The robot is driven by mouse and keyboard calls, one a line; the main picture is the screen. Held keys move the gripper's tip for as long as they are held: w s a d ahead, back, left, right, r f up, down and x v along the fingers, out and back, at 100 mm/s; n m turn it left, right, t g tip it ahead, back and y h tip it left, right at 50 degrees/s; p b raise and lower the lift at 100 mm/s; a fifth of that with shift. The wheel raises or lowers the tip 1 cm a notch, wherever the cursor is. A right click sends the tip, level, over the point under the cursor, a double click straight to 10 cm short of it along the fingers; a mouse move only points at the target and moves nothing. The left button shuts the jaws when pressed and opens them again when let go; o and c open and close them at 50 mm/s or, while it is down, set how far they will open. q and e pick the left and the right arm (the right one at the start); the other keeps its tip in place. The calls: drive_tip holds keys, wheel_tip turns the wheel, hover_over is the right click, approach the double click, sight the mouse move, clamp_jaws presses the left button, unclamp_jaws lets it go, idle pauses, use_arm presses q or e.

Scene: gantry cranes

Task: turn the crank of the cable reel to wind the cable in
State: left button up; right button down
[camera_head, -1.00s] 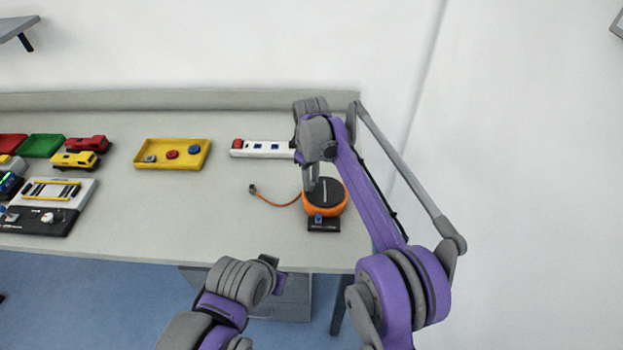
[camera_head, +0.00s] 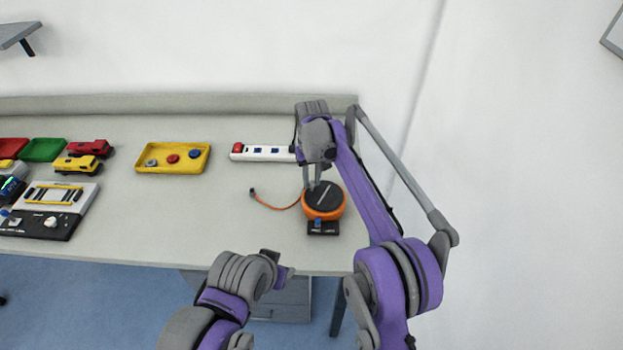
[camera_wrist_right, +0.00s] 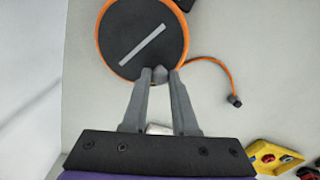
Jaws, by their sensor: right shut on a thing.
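The cable reel (camera_head: 324,207) is a round orange drum with a black top and a grey bar across it, near the table's right front. It also shows in the right wrist view (camera_wrist_right: 112,48). The orange cable (camera_head: 274,205) runs left from it to a dark plug (camera_head: 253,192). My right gripper (camera_head: 313,186) reaches down at the reel's back edge. In the right wrist view it is shut on a small grey crank knob (camera_wrist_right: 160,74) at the disc's rim. My left arm's end (camera_head: 275,267) is low in front of the table; its fingers cannot be made out.
A white power strip (camera_head: 270,153) lies behind the reel. A yellow tray (camera_head: 191,165) with several buttons lies left of it. Toy trucks (camera_head: 78,164) and a black-and-white panel (camera_head: 45,222) are at far left. The table between the panel and the plug is clear.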

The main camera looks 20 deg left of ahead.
drive_tip(key=c, duration=0.7)
unclamp_jaws()
use_arm(q)
drive_tip(key=shift+w+r+p, duration=0.3)
drive_tip(key=shift+r+p, duration=0.05)
drive_tip(key=shift+r, duration=0.2)
drive_tip(key=shift+w+r+p, duration=0.3)
drive_tip(key=shift+r+p, duration=0.05)
drive_tip(key=shift+r, duration=0.2)
use_arm(e)
wheel_tip(320, 180, up, 11)
drive_tip(key=shift+f, duration=0.1)
